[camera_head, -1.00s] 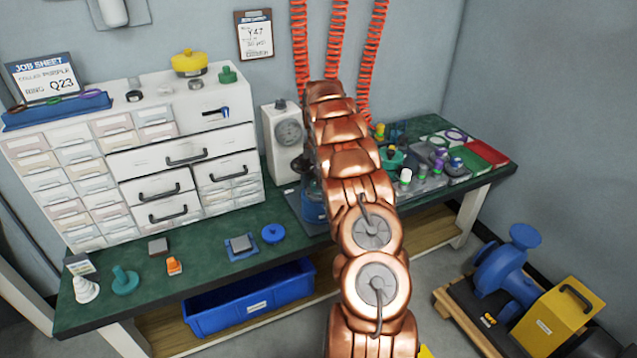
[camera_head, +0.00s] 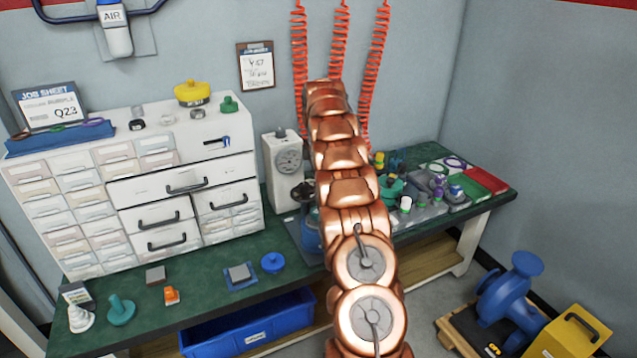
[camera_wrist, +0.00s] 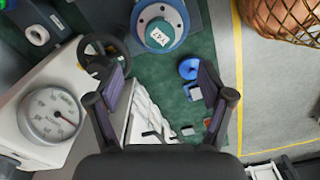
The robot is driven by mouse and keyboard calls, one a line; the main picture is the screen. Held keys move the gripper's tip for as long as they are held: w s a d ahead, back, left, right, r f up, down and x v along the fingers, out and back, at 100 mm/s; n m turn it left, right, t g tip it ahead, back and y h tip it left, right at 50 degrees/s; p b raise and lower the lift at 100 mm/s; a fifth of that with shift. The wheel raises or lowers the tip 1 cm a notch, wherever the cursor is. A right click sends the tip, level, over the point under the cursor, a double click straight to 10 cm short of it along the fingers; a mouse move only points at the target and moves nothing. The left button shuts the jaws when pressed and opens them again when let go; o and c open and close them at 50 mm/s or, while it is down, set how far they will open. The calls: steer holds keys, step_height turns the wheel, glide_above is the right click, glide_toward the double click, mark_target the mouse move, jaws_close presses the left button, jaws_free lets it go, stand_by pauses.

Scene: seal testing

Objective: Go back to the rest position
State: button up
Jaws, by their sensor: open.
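My gripper (camera_wrist: 163,105) shows in the wrist view with its two fingers spread apart and nothing between them. It hangs above the green bench top (camera_wrist: 205,55).
A white drawer cabinet (camera_head: 130,190) stands on the bench at left. A gauge box (camera_head: 284,160) stands left of my arm. Coloured trays (camera_head: 485,180) lie at the right end.

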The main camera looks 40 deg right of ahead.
stand_by(0.3)
steer(key=s+a+r+m+p, duration=0.1)
steer(key=s+a+r+m, duration=0.15)
steer(key=a+r, duration=0.45)
steer(key=s+a+r+m+g+p, duration=0.1)
steer(key=s+a+r+p, duration=0.2)
steer(key=a, duration=0.7)
steer(key=s+a+r+m, duration=0.2)
steer(key=s+a+r, duration=0.25)
steer(key=a, duration=0.45)
steer(key=s+a+r+m+p, duration=0.1)
steer(key=s+a+m+p, duration=0.1)
steer(key=s+a, duration=0.9)
steer(key=shift+s+a+r, duration=0.25)
steer(key=shift+s+a, duration=0.15)
steer(key=shift+s, duration=0.85)
steer(key=s+a+f, duration=0.1)
steer(key=s+a, duration=0.1)
steer(key=s, duration=0.3)
steer(key=s+a+f+m+p, duration=0.1)
steer(key=s+a, duration=0.1)
steer(key=s, duration=0.3)
steer(key=s+a+f+m, duration=0.1)
steer(key=s+a, duration=0.1)
steer(key=s, duration=0.3)
steer(key=shift+s+a+f+m+g+p, duration=0.15)
steer(key=shift+m+g+p, duration=0.1)
steer(key=shift+g+p, duration=0.15)
steer(key=shift+c, duration=0.3)
